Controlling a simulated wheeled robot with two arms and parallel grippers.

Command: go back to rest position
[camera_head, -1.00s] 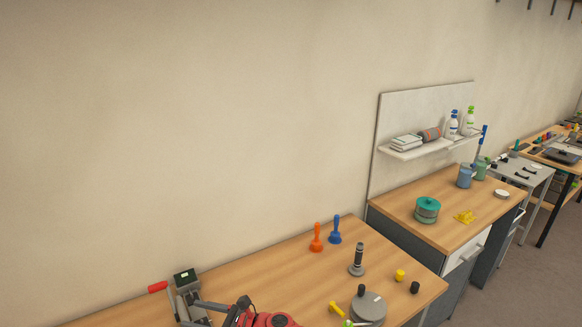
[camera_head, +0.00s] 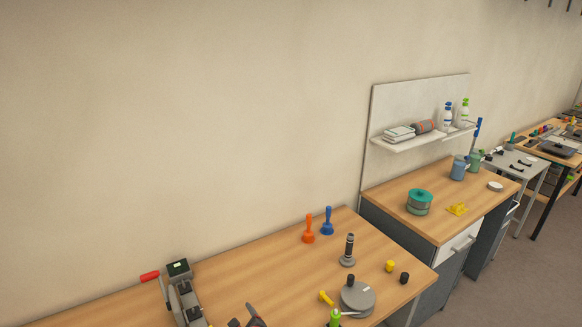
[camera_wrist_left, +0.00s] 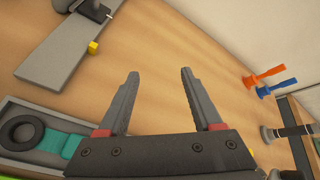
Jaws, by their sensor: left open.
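My left gripper (camera_wrist_left: 158,95) is open in the left wrist view, with nothing between its fingers and bare wooden bench top beyond them. In the head view only its dark finger tips (camera_head: 246,318) show at the bottom edge, over the near workbench (camera_head: 255,264). The rest of the left arm is out of frame there. My right gripper shows in neither view.
A grey device with a red handle (camera_head: 150,275) stands left on the bench. Orange (camera_head: 309,229) and blue (camera_head: 327,222) handled tools stand at its back. A second cabinet bench (camera_head: 400,206) stands beyond. Bench middle is clear.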

